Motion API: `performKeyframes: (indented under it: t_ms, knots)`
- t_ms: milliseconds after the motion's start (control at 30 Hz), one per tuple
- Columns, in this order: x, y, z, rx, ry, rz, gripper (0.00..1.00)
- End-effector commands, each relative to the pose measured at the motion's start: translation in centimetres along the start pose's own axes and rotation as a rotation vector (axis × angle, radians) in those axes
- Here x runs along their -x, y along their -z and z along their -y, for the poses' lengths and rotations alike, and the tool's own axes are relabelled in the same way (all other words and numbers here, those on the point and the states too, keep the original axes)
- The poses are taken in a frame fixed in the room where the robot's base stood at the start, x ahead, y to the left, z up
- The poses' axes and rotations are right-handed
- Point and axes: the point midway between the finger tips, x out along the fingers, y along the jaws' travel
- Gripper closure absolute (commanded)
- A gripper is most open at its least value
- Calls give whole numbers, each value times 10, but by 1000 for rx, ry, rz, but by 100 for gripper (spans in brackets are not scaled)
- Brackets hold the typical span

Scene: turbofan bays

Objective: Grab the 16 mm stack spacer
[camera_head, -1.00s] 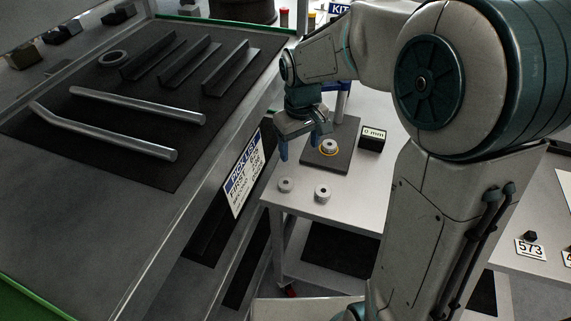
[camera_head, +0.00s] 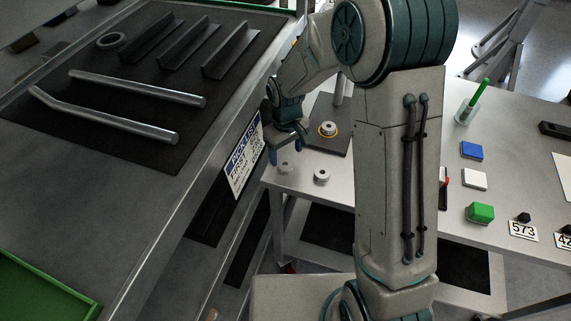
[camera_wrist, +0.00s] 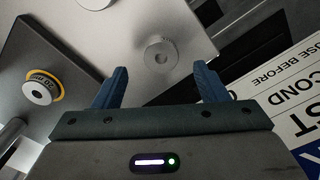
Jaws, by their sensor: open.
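Three round metal spacers are on the small grey table. One spacer (camera_head: 284,168) sits near the left corner, just below my gripper (camera_head: 287,152); in the wrist view this spacer (camera_wrist: 160,55) lies beyond and between the fingertips, untouched. A second spacer (camera_head: 322,175) stands to its right and shows at the top edge of the wrist view (camera_wrist: 97,3). A third spacer (camera_head: 329,128), with a yellow ring around it, sits on a dark plate. My gripper (camera_wrist: 160,72) is open and empty, its blue fingers apart. I cannot read which spacer is 16 mm.
The dark plate (camera_head: 318,143) lies behind the loose spacers. A large bench (camera_head: 75,215) with tubes and brackets stands left, its pick list sign (camera_head: 243,157) close to my gripper.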

Motion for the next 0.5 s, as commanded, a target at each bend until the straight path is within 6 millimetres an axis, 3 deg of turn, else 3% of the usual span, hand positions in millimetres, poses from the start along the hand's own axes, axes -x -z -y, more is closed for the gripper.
performKeyframes:
  t_ms: [300,500]
  knots:
    - [-38,1,2,0,1,3,33]
    - [-44,1,2,0,0,1,33]
